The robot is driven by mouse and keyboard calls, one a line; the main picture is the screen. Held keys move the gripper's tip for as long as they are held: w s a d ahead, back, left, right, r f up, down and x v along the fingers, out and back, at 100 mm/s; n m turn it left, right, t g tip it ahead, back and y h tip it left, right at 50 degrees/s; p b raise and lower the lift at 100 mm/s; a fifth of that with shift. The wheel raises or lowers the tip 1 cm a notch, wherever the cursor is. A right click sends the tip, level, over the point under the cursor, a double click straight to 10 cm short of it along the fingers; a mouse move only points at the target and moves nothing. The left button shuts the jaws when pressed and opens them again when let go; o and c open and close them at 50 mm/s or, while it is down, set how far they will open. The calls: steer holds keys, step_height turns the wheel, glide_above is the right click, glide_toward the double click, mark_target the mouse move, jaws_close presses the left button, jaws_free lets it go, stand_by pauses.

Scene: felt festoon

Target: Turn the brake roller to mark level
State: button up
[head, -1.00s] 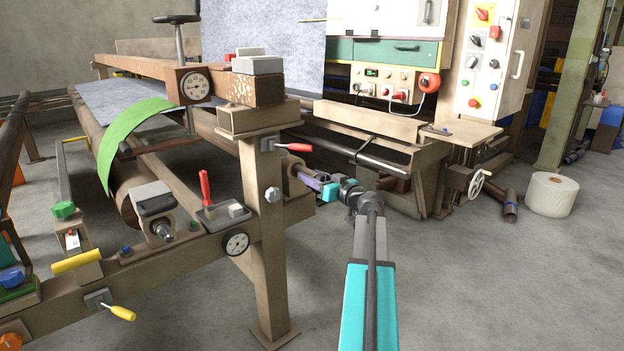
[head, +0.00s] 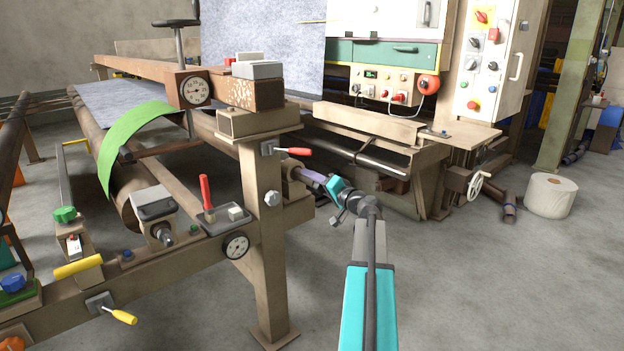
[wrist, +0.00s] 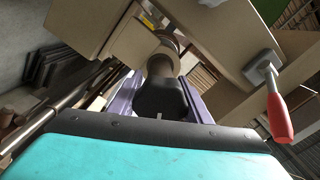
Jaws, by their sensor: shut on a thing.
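The brake roller shows as a brownish shaft end (head: 292,170) on the right side of the frame's post. In the wrist view its shaft (wrist: 160,66) comes out of a round collar and ends in a dark knob (wrist: 160,94). A small pale tick shows at the knob's near edge; I cannot tell whether it is level. My gripper (head: 313,178) is shut on the roller's end, with purple fingers on both sides of the knob. The fingertips are partly hidden behind the knob, and my wrist is tilted.
A red-handled lever (head: 291,151) sticks out just above my gripper and is close at right in the wrist view (wrist: 278,112). The tan post (head: 262,230) stands just left. A white roll (head: 551,195) stands on the floor at right. The floor in front is clear.

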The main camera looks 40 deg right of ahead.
steer(key=m+p, duration=0.2)
steer(key=m, duration=0.1)
steer(key=shift+r+m, duration=0.1)
steer(key=shift+m, duration=0.2)
steer(key=shift+m+p, duration=0.65)
steer(key=shift+m, duration=0.65)
steer(key=o, duration=1.1)
steer(key=shift+f, duration=0.2)
steer(key=shift+c, duration=0.2)
steer(key=s+a+p, duration=0.1)
steer(key=s, duration=1.2)
steer(key=shift+s, duration=0.4)
